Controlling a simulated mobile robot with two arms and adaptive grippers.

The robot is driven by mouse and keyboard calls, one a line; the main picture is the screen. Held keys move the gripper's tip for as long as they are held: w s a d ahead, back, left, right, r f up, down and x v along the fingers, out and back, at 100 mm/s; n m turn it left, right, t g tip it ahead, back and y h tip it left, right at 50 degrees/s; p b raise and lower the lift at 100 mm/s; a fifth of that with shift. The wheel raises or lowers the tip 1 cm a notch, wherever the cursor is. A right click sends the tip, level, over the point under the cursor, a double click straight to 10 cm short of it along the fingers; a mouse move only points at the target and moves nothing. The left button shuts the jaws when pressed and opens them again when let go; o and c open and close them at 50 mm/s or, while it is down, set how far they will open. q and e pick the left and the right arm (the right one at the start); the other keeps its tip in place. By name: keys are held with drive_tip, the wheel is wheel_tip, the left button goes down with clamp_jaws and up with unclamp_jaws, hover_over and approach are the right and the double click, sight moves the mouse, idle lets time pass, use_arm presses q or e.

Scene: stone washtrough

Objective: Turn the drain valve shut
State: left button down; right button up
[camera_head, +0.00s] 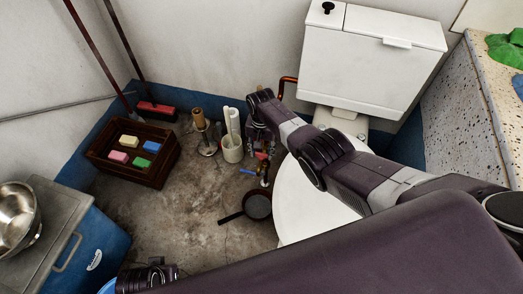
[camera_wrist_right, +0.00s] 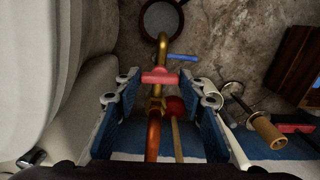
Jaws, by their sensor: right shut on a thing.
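A brass tap pipe (camera_wrist_right: 157,103) with a red cross handle (camera_wrist_right: 160,77) and a blue lever handle (camera_wrist_right: 183,57) shows in the right wrist view. I cannot tell from a label which handle is the drain valve's. My right gripper (camera_wrist_right: 158,88) has its blue-padded fingers on both sides of the red handle and is shut on it. The blue handle lies just beyond the fingertips. In the head view my right gripper (camera_head: 262,138) reaches down beside the toilet, and the blue handle (camera_head: 248,171) shows below it. My left gripper's fingers are not seen.
The white toilet (camera_head: 305,205) stands close to the right arm. A dark pan (camera_head: 257,205) lies on the floor below the tap. A white holder (camera_head: 232,150), a plunger-like wooden handle (camera_head: 199,118) and a wooden crate (camera_head: 150,172) stand left.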

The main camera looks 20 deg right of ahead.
sight(261, 154)
drive_tip(key=shift+m, duration=0.3)
drive_tip(key=o, duration=1.2)
drive_tip(key=shift+c, duration=0.2)
drive_tip(key=shift+r, duration=0.1)
wheel_tip(261, 154, up, 12)
idle(0.4)
